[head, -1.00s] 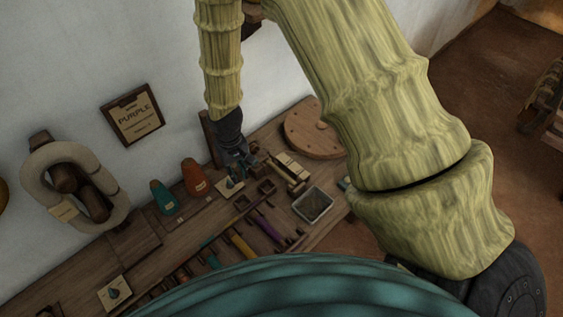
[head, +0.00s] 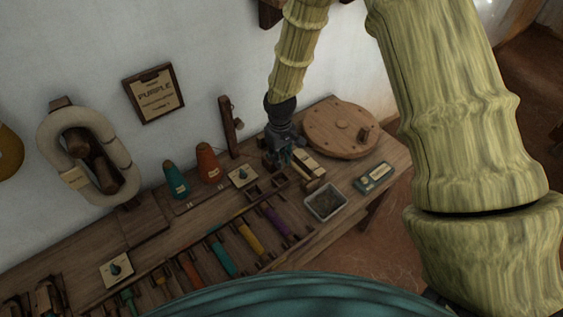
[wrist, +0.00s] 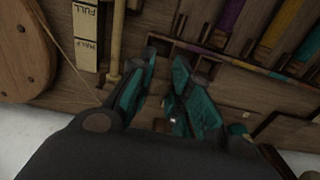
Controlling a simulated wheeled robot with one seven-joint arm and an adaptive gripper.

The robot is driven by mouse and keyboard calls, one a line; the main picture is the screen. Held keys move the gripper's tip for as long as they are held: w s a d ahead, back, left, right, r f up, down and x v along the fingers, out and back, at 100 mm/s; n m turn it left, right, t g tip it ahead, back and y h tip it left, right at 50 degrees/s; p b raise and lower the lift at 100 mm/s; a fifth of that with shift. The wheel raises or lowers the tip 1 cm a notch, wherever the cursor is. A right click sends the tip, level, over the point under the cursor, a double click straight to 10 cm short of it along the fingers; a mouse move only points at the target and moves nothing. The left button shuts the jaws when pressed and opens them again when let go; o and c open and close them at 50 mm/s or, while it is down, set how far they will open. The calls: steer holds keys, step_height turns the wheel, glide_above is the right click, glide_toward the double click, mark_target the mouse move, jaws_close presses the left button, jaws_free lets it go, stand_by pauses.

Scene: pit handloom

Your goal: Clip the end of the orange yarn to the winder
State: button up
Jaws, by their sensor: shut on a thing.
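The orange yarn cone (head: 207,164) stands upright on the bench beside a teal cone (head: 176,180). The winder (head: 311,167) is the small wooden device with a pale plate, right of my gripper (head: 284,155). In the wrist view its plate (wrist: 86,38) reads FULL and HALF, and a pale rod (wrist: 115,45) stands beside it. My gripper's teal fingers (wrist: 160,98) point down at the bench close to the winder. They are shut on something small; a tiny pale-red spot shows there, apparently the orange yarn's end. The strand itself is not clear.
A round wooden disc (head: 340,127) lies behind the winder. Coloured bobbins (head: 248,238) lie in a rack in front. A wooden post (head: 230,127) stands left of my gripper.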

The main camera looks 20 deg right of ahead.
steer(key=shift+w+d+f, duration=0.15)
steer(key=shift+f+b, duration=2)
steer(key=shift+f, duration=0.5)
steer(key=shift+f+b, duration=0.5)
steer(key=shift+f, duration=1.25)
steer(key=o, duration=1.2)
steer(key=shift+c, duration=0.2)
steer(key=shift+r, duration=0.15)
steer(key=shift+r+p, duration=3)
steer(key=shift+r, duration=0.9)
steer(key=shift+r, duration=0.1)
